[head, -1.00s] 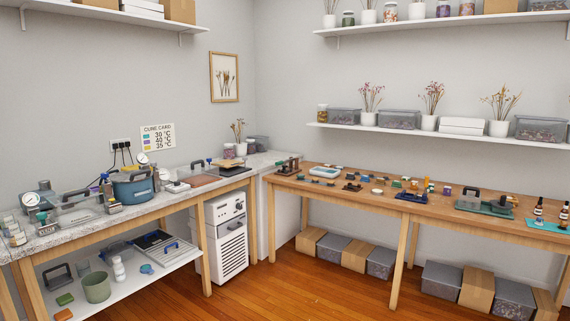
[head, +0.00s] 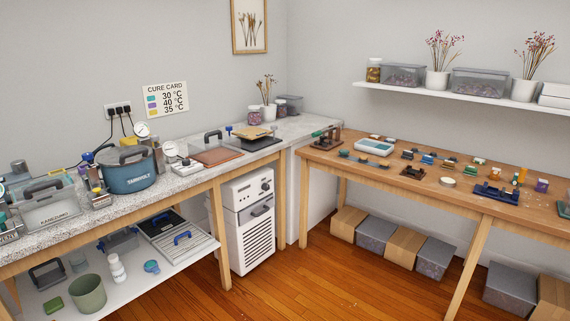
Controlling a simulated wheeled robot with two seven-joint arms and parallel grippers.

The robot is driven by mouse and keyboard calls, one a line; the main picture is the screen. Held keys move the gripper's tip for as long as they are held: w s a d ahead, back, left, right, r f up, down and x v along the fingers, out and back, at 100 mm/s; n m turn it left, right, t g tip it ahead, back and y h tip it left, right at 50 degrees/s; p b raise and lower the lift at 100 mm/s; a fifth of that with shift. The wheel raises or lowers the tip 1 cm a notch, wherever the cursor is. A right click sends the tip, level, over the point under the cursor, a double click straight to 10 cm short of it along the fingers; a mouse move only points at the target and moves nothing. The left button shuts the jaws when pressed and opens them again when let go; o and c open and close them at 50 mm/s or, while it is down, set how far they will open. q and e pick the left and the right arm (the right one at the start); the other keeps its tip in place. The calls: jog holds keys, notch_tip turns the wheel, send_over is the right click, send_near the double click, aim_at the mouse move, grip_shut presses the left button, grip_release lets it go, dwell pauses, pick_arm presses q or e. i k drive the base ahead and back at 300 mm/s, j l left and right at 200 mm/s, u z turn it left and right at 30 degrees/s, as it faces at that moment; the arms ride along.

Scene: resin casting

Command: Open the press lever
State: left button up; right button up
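No press lever can be made out for certain. A small dark brown device with upright parts (head: 327,136) stands on the left end of the wooden table (head: 455,197); it may be the press, but its lever is too small to read. On the far end of the stone-topped bench, a flat tan-topped device (head: 252,132) has blue parts at its sides; I cannot tell whether it is a press. Neither of my grippers is in view.
The stone-topped bench (head: 205,178) holds a teal pot (head: 128,171), a clear lidded box (head: 50,206) and gauges. A white cabinet machine (head: 249,232) stands below it. Small coloured parts lie on the wooden table. The wooden floor (head: 290,290) between is clear.

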aim_at(318, 133)
jog(key=i, duration=0.6)
jog(key=i+z, duration=0.15)
jog(key=i, duration=0.4)
jog(key=i+j, duration=0.15)
jog(key=i, duration=0.4)
jog(key=i+j+z, duration=0.15)
jog(key=i, duration=0.45)
